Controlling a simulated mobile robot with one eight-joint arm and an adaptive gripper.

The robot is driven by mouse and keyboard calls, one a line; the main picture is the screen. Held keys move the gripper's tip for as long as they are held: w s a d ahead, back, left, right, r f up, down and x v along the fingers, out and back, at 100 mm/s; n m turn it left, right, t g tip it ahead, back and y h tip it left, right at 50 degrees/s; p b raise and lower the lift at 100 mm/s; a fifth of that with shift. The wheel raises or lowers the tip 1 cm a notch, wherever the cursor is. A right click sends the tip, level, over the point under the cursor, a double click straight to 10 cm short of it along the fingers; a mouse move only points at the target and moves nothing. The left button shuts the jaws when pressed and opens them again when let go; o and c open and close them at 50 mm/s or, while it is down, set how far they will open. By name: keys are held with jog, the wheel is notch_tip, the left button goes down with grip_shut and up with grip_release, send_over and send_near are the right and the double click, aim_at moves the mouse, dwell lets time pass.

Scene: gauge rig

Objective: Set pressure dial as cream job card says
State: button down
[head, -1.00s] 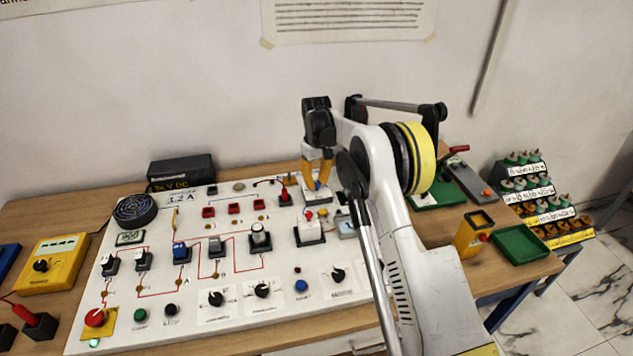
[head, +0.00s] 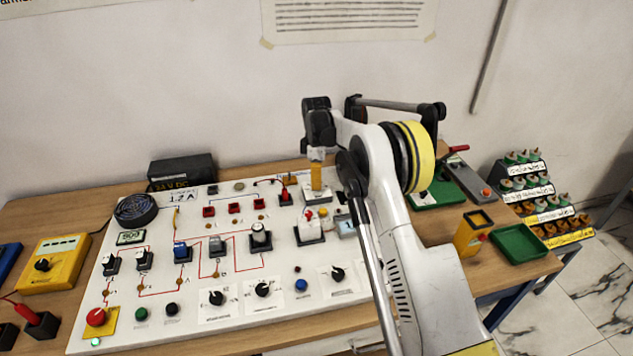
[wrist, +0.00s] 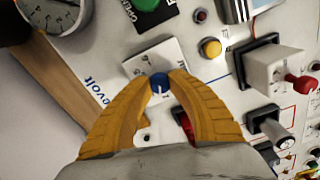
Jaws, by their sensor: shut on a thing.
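The knob sits on a white plate (wrist: 160,58) with small markings too blurred to read. A round white gauge (wrist: 62,8) is partly cut off at the top left of the wrist view. In the head view my gripper (head: 316,185) points down at the back right of the white panel (head: 205,330) and hides the knob. A cream sheet (head: 350,20) hangs on the wall; its lines are unreadable, and I cannot tell whether it is the job card.
Near the knob are a yellow button (wrist: 210,48) and a white block with a red lever (wrist: 272,72). Other switches and knobs crowd the panel. A green tray (head: 519,243) and a yellow holder (head: 473,235) stand to the right.

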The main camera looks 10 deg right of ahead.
jog(key=shift+n, duration=1.6)
jog(key=c, duration=1.2)
grip_release()
jog(key=shift+o, duration=0.2)
notch_tip(320, 180, up, 12)
